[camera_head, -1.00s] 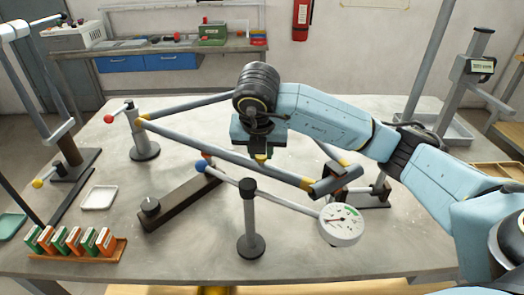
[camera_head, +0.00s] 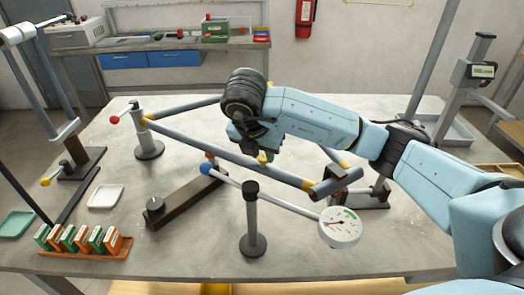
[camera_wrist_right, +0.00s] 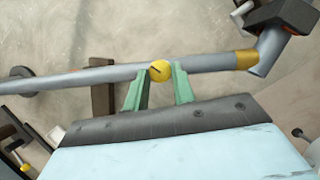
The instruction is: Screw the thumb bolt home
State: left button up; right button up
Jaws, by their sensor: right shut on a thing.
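The thumb bolt (camera_wrist_right: 160,71) has a round yellow head with a dark slot line. In the right wrist view it sits between the green fingers of my right gripper (camera_wrist_right: 159,84), which is shut on it. Behind it runs a grey frame tube (camera_wrist_right: 90,77). In the head view the gripper (camera_head: 260,152) is above the middle of the long grey tube (camera_head: 210,147), with the yellow head (camera_head: 262,158) just showing under it. The bolt's shank and its hole are hidden. My left gripper is not in view.
A dial gauge (camera_head: 340,226) is at the end of a rod on a black-topped post (camera_head: 251,222). A dark bar with a knob (camera_head: 180,194) lies below the tube. A rack of green and orange blocks (camera_head: 80,241) and a white tray (camera_head: 105,197) stand at left.

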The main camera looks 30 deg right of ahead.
jog(key=shift+r, duration=0.15)
jog(key=o, duration=1)
jog(key=p+v, duration=0.5)
jog(key=v, duration=0.8)
jog(key=shift+s+a, duration=0.1)
